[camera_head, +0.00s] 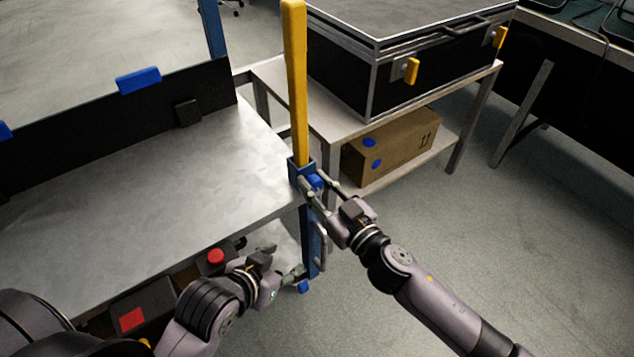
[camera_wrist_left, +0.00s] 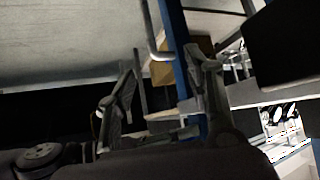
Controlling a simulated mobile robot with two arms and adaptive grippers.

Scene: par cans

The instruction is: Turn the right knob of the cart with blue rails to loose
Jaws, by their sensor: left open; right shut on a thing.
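The cart with blue rails (camera_head: 210,190) has a bare metal top and a blue corner post (camera_head: 311,245). A blue knob (camera_head: 316,182) sits on the blue bracket at the post's top, where an upright yellow bar (camera_head: 295,85) stands. My right gripper (camera_head: 313,188) comes from the right and is shut on the blue knob; its fingers partly hide it. The knob's setting cannot be read. My left gripper (camera_head: 284,262) is open and empty below the tabletop edge, beside the post. In the left wrist view, the blue post (camera_wrist_left: 178,50) shows between and behind its fingers (camera_wrist_left: 160,80).
A low table with a black case (camera_head: 400,60) on top and a cardboard box (camera_head: 392,147) on its shelf stands behind the post. A red button (camera_head: 216,256) shows under the cart's front edge. The floor at right is clear.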

